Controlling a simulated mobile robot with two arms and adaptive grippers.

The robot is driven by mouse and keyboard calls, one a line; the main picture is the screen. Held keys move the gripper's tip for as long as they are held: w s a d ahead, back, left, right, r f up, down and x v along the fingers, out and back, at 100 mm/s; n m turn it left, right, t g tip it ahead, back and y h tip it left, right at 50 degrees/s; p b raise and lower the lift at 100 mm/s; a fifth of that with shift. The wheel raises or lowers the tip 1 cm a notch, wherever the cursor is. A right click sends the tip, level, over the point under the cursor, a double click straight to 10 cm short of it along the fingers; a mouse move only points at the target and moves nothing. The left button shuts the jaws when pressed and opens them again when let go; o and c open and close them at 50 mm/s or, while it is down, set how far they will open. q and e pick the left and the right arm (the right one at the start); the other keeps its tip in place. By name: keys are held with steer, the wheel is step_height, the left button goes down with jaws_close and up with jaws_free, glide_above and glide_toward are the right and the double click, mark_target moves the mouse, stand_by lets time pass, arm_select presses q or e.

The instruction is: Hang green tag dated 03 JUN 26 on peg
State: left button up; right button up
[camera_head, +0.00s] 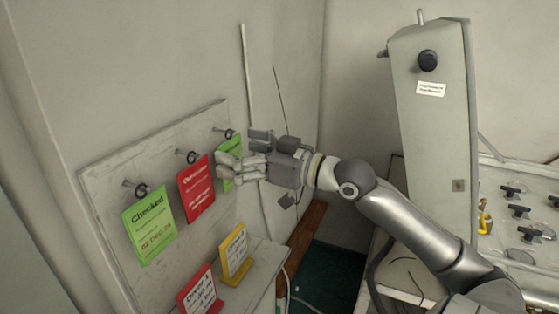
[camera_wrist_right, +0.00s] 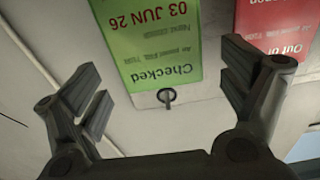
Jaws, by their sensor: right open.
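The green tag dated 03 JUN 26 (camera_wrist_right: 158,42) shows upside down in the right wrist view, reading "Checked". Its top edge is at the rightmost peg (camera_head: 223,130), where a dark ring (camera_wrist_right: 167,96) shows; it appears to hang there. In the head view this tag (camera_head: 228,178) is partly hidden behind my right gripper (camera_head: 230,166). My right gripper is open, its fingers spread to either side of the tag with nothing between them. Another green tag (camera_head: 149,224), dated 02 DEC 24, hangs from the left peg. My left gripper is not in view.
A red tag (camera_head: 197,190) hangs from the middle peg of the pale board (camera_head: 105,178). A yellow tag (camera_head: 235,254) and a red tag (camera_head: 200,291) stand on the ledge (camera_head: 262,262) below. A grey panel cabinet (camera_head: 435,120) stands at the right.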

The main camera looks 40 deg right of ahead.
steer(key=v, duration=1)
steer(key=shift+s, duration=0.15)
